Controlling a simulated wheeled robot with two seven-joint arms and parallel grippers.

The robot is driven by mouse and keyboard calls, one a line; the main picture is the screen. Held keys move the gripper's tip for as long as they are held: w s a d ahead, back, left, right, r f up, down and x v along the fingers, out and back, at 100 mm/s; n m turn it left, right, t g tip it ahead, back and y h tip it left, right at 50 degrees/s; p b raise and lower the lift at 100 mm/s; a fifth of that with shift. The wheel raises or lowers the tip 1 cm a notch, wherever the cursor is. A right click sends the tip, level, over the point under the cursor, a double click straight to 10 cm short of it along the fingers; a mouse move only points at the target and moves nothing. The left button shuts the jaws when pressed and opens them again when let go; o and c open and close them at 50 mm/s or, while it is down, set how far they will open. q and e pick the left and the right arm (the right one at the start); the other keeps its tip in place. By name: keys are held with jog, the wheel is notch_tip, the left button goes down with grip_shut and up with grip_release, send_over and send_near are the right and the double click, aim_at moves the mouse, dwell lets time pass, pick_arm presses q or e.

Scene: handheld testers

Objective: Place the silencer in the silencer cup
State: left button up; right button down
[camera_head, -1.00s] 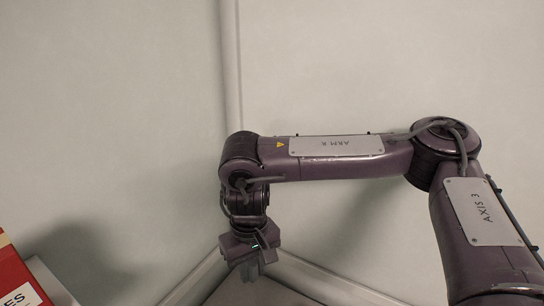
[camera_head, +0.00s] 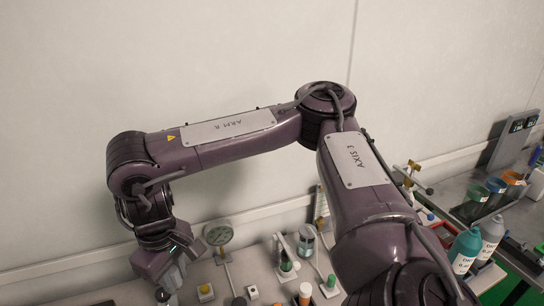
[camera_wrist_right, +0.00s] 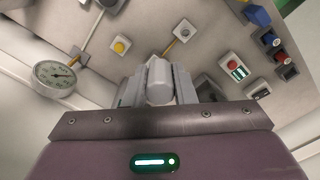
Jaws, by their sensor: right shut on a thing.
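My right gripper (camera_head: 172,276) points down at the lower left of the head view, above the bench. In the right wrist view my gripper (camera_wrist_right: 160,72) is shut on a light grey, rounded cylinder, which looks like the silencer (camera_wrist_right: 159,88). Its lower part is hidden by the gripper body. I cannot single out the silencer cup in either view. My left gripper is not in view.
A round dial gauge (camera_head: 218,234) stands on the bench (camera_head: 262,272), right of my gripper; the gauge (camera_wrist_right: 56,78) is at left in the wrist view. Small blocks with yellow buttons (camera_head: 205,292) and coloured testers are near. Bottles (camera_head: 464,250) and cups (camera_head: 495,186) stand far right.

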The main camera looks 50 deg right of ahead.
jog(key=shift+s+d+f, duration=0.1)
jog(key=shift+s+d, duration=0.05)
jog(key=shift+f, duration=0.3)
notch_tip(320, 180, down, 15)
jog(key=b, duration=0.5)
notch_tip(320, 180, down, 4)
jog(key=shift+r+b, duration=0.1)
jog(key=shift+b, duration=0.7)
jog(key=shift+f, duration=0.35)
jog(key=shift+f, duration=0.15)
jog(key=c, duration=1.2)
grip_release()
